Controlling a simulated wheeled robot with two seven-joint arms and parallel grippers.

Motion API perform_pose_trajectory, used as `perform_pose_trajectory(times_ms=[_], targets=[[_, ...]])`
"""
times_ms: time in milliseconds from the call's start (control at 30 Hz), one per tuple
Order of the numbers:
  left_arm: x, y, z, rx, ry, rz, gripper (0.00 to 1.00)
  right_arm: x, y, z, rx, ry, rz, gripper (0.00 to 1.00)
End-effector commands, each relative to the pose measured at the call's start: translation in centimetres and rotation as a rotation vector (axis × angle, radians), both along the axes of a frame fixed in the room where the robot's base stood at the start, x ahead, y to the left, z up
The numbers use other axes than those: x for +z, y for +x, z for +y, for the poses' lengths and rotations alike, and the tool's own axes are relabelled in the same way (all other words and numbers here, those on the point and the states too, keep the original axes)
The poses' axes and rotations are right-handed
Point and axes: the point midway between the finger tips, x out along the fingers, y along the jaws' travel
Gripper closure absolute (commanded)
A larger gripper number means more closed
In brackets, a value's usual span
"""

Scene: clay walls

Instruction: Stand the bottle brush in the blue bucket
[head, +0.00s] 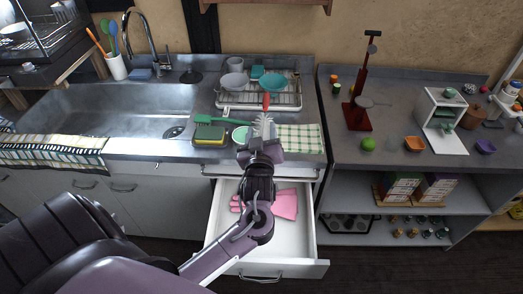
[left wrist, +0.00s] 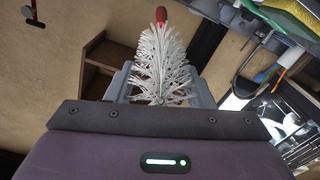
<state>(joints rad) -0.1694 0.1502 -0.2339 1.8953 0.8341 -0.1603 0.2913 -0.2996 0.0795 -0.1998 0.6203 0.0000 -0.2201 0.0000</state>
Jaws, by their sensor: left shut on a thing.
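The bottle brush (head: 264,126) has white bristles and a red end. My left gripper (head: 261,147) is shut on it, over the counter's front edge, with the red end pointing away from me. In the left wrist view the brush (left wrist: 160,60) rises between the grey fingers of my left gripper (left wrist: 160,88), its red end at the top. I cannot make out a blue bucket in either view. My right gripper is not in view.
A drawer (head: 222,225) stands open below the brush, with pink gloves (head: 283,204) inside. A dish rack (head: 290,99) with bowls is behind the brush. A green-and-yellow sponge (head: 209,137) and a checked cloth (head: 300,138) flank it. The sink (head: 120,112) is left.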

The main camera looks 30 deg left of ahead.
Motion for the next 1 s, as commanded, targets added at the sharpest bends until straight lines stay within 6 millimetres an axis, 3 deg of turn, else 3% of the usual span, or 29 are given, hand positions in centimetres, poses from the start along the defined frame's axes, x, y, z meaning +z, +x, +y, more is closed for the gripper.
perform_pose_trajectory(times_ms=[33,200,500,767,1000], targets=[[1.6,0.0,0.0,0.0,-0.003,-0.008,0.78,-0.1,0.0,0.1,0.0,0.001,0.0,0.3],[5.8,0.0,0.0,0.0,-0.003,-0.007,0.78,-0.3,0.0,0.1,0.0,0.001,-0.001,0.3],[9.2,0.0,0.0,0.0,0.001,-0.001,0.78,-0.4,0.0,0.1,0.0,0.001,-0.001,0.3],[8.7,-0.8,-0.6,-0.027,0.002,0.005,0.78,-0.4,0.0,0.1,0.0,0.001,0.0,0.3],[5.2,-5.2,-5.1,-0.209,0.006,0.013,0.78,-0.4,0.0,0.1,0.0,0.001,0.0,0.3]])
